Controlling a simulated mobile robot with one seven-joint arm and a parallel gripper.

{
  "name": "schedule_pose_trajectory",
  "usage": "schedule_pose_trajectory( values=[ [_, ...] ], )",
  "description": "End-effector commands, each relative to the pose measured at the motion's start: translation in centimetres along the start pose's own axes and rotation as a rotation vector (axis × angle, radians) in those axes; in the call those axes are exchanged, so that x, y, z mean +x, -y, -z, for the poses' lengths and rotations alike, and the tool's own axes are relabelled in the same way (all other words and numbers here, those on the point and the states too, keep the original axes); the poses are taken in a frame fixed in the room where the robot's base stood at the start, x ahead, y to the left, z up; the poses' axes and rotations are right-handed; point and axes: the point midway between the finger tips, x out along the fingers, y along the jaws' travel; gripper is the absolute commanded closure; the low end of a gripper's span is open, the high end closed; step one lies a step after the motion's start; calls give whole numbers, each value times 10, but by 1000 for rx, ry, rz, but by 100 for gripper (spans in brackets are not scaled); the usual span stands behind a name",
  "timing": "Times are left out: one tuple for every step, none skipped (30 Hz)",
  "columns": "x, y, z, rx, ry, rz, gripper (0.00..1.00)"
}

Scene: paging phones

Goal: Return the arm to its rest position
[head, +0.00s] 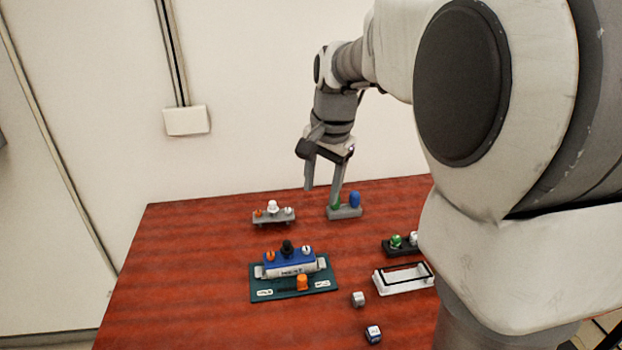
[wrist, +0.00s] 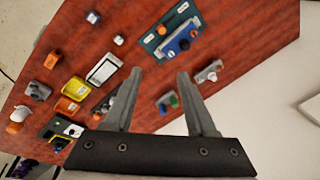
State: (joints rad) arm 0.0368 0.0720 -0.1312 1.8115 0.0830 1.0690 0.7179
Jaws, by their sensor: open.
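My arm reaches in from the right in the head view and hangs over the back of the table. My gripper (head: 322,188) points down with its two fingers spread and nothing between them. Its fingertips are near a grey base (head: 345,212) that bears a green knob and a blue knob (head: 354,199); one finger overlaps that base in the picture, and I cannot tell whether they touch. In the wrist view, my gripper (wrist: 158,78) is also open and empty. The grey base with the green and blue knobs (wrist: 168,101) shows between the fingers there, apart from them in the picture.
The red-brown table (head: 190,270) bears a teal board (head: 322,286) with a blue-topped device, a grey base (head: 272,218) with knobs, a white frame (head: 395,284) and small cubes (head: 358,299). More items, including a yellow tray (wrist: 74,89), crowd the wrist view's left. The table's left side is clear.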

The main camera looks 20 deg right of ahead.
Motion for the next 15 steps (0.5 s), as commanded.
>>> schedule_pose_trajectory(
  values=[
    [0,0,0,-2,0,0,44],
    [0,0,0,-2,0,0,44],
    [0,0,0,-2,0,0,44],
    [0,0,0,-2,0,0,44],
    [0,0,0,-2,0,0,44],
    [0,0,0,-1,0,0,44],
    [0,0,0,-1,0,0,44],
    [0,0,0,-1,0,0,44],
    [-1,0,-1,-4,-1,1,44],
    [-2,-1,-2,-8,-2,2,44],
    [-3,-2,-3,-15,-3,5,44],
    [-6,-3,-6,-28,-7,10,44],
    [-8,-5,-9,-43,-10,14,44],
    [-11,-7,-13,-62,-13,19,44],
    [-15,-11,-19,-90,-19,26,44]
  ],
)
